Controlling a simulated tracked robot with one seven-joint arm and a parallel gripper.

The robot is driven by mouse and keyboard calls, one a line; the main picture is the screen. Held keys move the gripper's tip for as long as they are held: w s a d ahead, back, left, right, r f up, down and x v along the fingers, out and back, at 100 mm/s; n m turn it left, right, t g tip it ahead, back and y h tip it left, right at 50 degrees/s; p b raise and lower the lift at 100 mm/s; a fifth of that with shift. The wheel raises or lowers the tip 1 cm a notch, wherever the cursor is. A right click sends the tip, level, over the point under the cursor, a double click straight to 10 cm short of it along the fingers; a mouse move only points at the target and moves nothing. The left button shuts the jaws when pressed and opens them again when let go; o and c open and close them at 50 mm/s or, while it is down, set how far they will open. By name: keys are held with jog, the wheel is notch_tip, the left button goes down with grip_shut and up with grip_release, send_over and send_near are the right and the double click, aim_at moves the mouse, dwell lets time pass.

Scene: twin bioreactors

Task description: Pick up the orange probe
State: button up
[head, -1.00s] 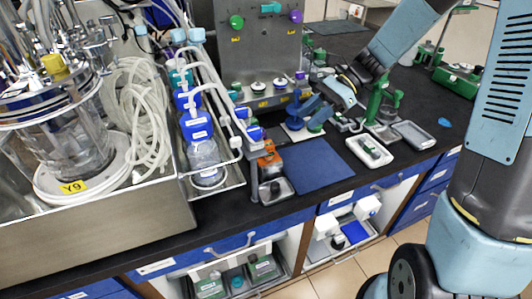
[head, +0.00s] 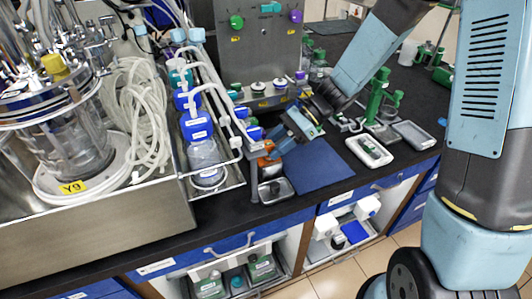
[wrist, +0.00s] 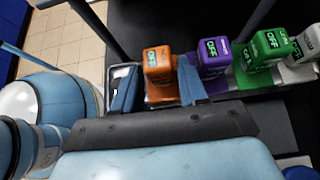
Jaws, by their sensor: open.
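The orange probe (wrist: 158,64) is a block-like orange body with a small dark display reading OFF, in the wrist view. It stands at the end of a row, left of the purple probe (wrist: 212,60). My gripper (wrist: 155,90) is open, with one blue finger on each side of the orange probe. I cannot tell whether either finger touches it. In the head view my gripper (head: 275,149) is over the rack at the bench front, and the orange probe (head: 266,162) is partly hidden behind it.
A green probe (wrist: 258,50) and a white one (wrist: 303,48) continue the row to the right. A small metal tray (head: 289,192) sits beside the orange probe. A blue mat (head: 318,170) lies clear to the right. The bottle tray (head: 238,178) stands left.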

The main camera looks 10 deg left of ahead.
jog(key=shift+s+a+f, duration=0.25)
jog(key=shift+a+f, duration=0.05)
jog(key=shift+a, duration=0.1)
jog(key=shift+c, duration=0.3)
jog(key=c, duration=0.7)
jog(key=shift+r, duration=0.1)
